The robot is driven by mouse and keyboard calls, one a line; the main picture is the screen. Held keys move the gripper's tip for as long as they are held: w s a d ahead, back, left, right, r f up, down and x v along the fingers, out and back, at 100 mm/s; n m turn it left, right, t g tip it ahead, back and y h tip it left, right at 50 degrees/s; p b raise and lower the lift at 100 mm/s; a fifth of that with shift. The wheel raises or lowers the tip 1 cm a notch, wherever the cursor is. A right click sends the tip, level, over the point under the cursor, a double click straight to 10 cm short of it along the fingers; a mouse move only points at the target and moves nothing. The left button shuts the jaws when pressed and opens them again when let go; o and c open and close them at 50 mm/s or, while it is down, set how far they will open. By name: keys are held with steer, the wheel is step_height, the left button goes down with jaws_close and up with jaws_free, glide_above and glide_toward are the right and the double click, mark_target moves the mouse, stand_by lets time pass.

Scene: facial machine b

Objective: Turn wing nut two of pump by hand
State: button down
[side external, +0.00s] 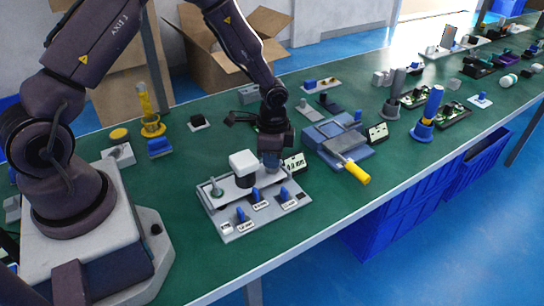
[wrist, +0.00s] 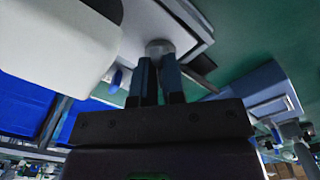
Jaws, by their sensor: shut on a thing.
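The pump is a grey board (side external: 228,228) with a white block (side external: 243,162) on its back part. In the wrist view the white block (wrist: 55,40) fills the upper left. My gripper (side external: 271,165) points down at the back right of the pump, beside the white block. In the wrist view its two fingers (wrist: 157,80) are close together, with a grey rounded piece (wrist: 159,47) at their tips, at the place of a wing nut. The fingers hide most of it, so its wings cannot be made out. A similar grey post (side external: 215,188) stands at the pump's left end.
Blue upright handles (side external: 240,214) and small labels line the pump's front. A grey-blue device with a yellow-handled tool (side external: 357,172) stands to the right. A yellow-and-blue stand (side external: 150,118) is behind left. Green tabletop (side external: 330,205) is clear at front right.

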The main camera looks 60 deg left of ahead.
steer(key=m, duration=0.5)
steer(key=shift+w+r+m, duration=0.15)
steer(key=shift+m, duration=2.35)
steer(key=c, duration=1.5)
jaws_free()
step_height(320, 180, up, 13)
steer(key=shift+d+f, duration=0.1)
